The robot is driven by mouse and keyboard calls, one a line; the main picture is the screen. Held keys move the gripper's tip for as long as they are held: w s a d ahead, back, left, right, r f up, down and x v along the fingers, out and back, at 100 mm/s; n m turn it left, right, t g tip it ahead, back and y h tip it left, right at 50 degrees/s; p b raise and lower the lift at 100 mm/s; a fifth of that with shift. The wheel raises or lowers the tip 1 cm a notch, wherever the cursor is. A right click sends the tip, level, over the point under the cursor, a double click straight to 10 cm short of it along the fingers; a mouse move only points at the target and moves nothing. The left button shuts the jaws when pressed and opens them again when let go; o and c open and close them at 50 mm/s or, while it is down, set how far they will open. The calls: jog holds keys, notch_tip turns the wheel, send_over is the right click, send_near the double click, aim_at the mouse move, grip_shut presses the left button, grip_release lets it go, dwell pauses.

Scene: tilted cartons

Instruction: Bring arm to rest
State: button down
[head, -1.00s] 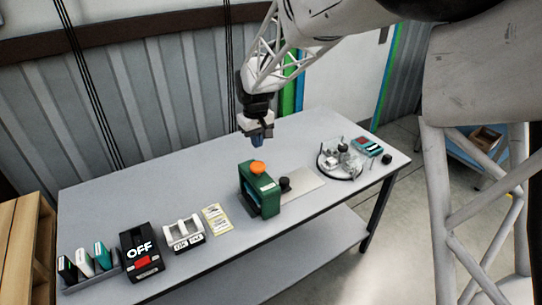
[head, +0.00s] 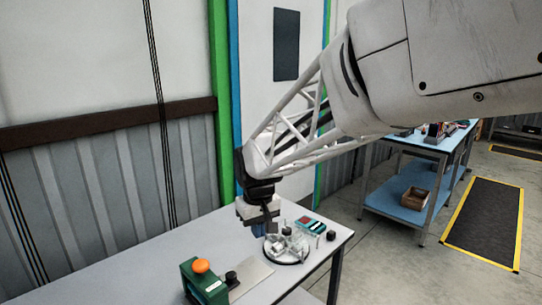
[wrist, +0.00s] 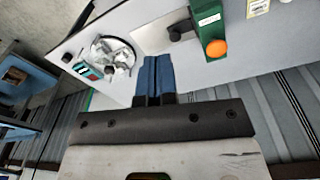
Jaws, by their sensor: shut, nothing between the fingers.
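My arm reaches in from the upper right.
A green device with an orange knob (head: 201,267) stands on the table beside a flat plate (head: 250,276). A round tray (head: 287,250) and a teal box (head: 309,226) are at the right end. A blue bench (head: 395,196) stands further right.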

jog(key=s+d+m, duration=0.3)
jog(key=s+d, duration=0.8)
jog(key=s, duration=0.2)
jog(key=s+d+r+m+t, duration=0.1)
jog(key=s+d+m, duration=0.2)
jog(key=s+d, duration=0.7)
jog(key=s, duration=0.4)
jog(key=shift+s+d+r+t+h, duration=0.15)
jog(key=shift+d+t+h, duration=0.15)
jog(key=shift+d, duration=0.1)
